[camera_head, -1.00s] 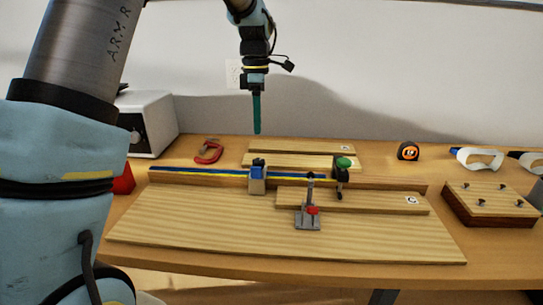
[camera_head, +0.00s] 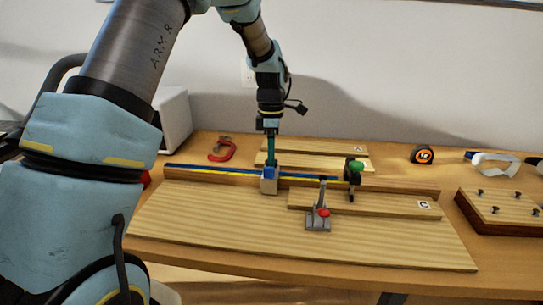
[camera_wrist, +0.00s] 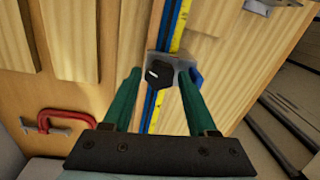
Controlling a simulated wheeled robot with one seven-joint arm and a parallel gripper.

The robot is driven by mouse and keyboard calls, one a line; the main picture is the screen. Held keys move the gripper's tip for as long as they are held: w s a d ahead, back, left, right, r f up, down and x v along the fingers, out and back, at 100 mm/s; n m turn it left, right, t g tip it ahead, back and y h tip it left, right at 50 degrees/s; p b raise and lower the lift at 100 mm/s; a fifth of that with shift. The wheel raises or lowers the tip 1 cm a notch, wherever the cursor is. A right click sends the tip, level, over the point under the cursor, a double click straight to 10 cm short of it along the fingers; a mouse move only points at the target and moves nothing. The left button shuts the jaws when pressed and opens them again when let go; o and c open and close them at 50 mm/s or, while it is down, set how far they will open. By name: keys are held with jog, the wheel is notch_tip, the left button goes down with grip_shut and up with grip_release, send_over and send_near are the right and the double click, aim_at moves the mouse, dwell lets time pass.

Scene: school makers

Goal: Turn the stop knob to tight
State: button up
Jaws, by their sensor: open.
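The stop (camera_head: 269,186) is a small blue and grey block on the blue and yellow rail of the wooden fixture. In the wrist view its black knob (camera_wrist: 159,75) has a white mark and sits over a grey plate. My gripper (camera_wrist: 160,72) is open, with one green finger on each side of the knob; I cannot tell whether either touches it. In the head view my gripper (camera_head: 270,160) points straight down at the top of the stop, and the fingers largely hide the knob.
A green-knobbed clamp (camera_head: 354,170) stands to the right on the rail. A grey toggle clamp with a red tip (camera_head: 318,214) is in front. A red C-clamp (camera_head: 222,150) lies behind left. A tape measure (camera_head: 421,155) and a pegged block (camera_head: 500,208) are right.

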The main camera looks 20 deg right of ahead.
grip_shut()
dwell(0.3)
